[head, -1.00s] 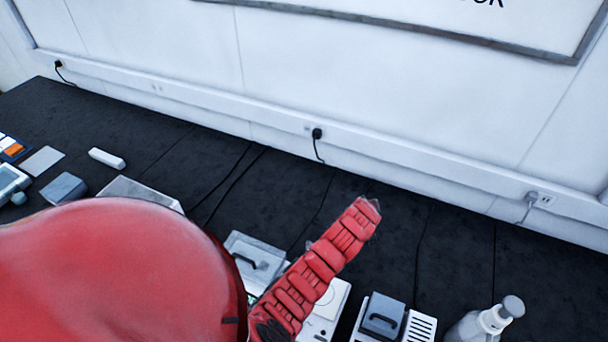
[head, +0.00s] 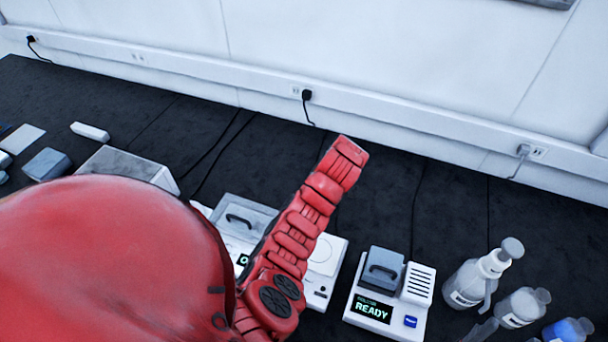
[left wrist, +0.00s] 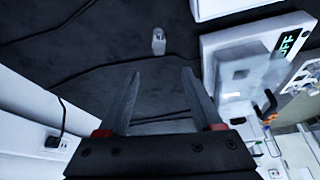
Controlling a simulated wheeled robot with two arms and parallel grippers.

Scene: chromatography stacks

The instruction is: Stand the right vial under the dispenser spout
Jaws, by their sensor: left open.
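My left gripper (left wrist: 162,73) shows in the left wrist view with its two grey fingers apart and nothing between them. A small pale upright object (left wrist: 158,40) stands on the dark bench beyond the fingertips; it may be a vial, but it is too small to tell. In the head view, large red parts of my own body cover the lower left, and the gripper's fingers cannot be made out there. I cannot identify the right vial or the dispenser spout for certain. My right gripper is not in view.
In the head view, a device reading READY (head: 372,308) and a white pump bottle (head: 468,284) stand at lower right. A grey box (head: 125,165) and a white device (head: 325,258) are partly hidden. Cables cross the dark bench. A device reading OFF (left wrist: 225,48) is at right in the wrist view.

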